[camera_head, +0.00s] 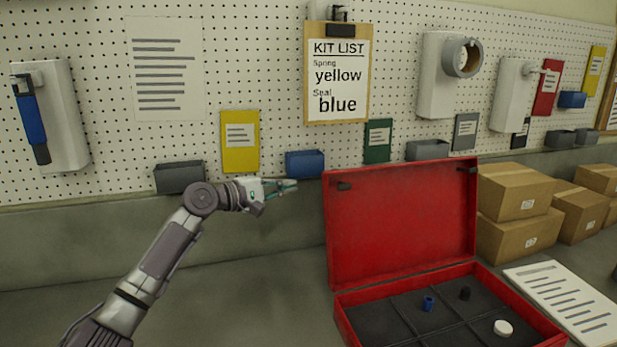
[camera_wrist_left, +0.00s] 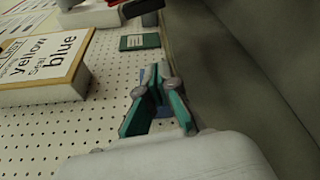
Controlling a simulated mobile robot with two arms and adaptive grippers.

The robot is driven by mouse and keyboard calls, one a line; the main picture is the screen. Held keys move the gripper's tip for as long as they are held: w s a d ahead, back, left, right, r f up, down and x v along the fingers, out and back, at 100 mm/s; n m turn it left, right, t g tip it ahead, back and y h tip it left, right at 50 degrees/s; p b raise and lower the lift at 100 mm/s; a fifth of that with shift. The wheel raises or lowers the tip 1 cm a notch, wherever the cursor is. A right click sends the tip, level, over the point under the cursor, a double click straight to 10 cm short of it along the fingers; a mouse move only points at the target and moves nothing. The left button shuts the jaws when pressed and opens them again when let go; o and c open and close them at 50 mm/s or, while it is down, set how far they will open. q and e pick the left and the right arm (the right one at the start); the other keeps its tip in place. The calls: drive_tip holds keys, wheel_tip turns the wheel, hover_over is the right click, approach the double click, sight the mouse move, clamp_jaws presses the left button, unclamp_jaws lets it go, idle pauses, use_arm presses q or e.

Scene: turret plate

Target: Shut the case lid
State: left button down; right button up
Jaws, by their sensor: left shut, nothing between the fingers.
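The red case (camera_head: 345,326) stands on the bench at the lower right in the head view. Its lid (camera_head: 400,225) is open and stands upright at the back. Inside the divided dark tray are a small blue part (camera_head: 428,304), a small black part (camera_head: 465,293) and a white round part (camera_head: 503,328). My left gripper (camera_head: 292,187) is left of the lid's upper left corner, apart from it, shut and empty. It also shows in the left wrist view (camera_wrist_left: 155,100), pointing toward the pegboard side. My right gripper is in neither view.
A kit list board (camera_head: 338,75) hangs on the pegboard. A blue bin (camera_head: 305,164) is just behind my left gripper. Cardboard boxes (camera_head: 515,192) stand right of the lid, and a printed sheet (camera_head: 562,292) lies right of the case. The bench left of the case is clear.

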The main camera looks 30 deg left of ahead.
use_arm(q)
drive_tip(key=r+p+x, duration=0.1)
drive_tip(key=p+x, duration=0.2)
drive_tip(key=x, duration=0.6)
drive_tip(key=s+d+p, duration=0.2)
drive_tip(key=d+p, duration=0.1)
drive_tip(key=shift+s+d+r, duration=0.1)
drive_tip(key=shift+s+r, duration=0.1)
drive_tip(key=shift+s, duration=0.15)
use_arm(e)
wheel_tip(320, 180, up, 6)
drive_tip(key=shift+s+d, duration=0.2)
use_arm(q)
drive_tip(key=shift+s+d, duration=0.1)
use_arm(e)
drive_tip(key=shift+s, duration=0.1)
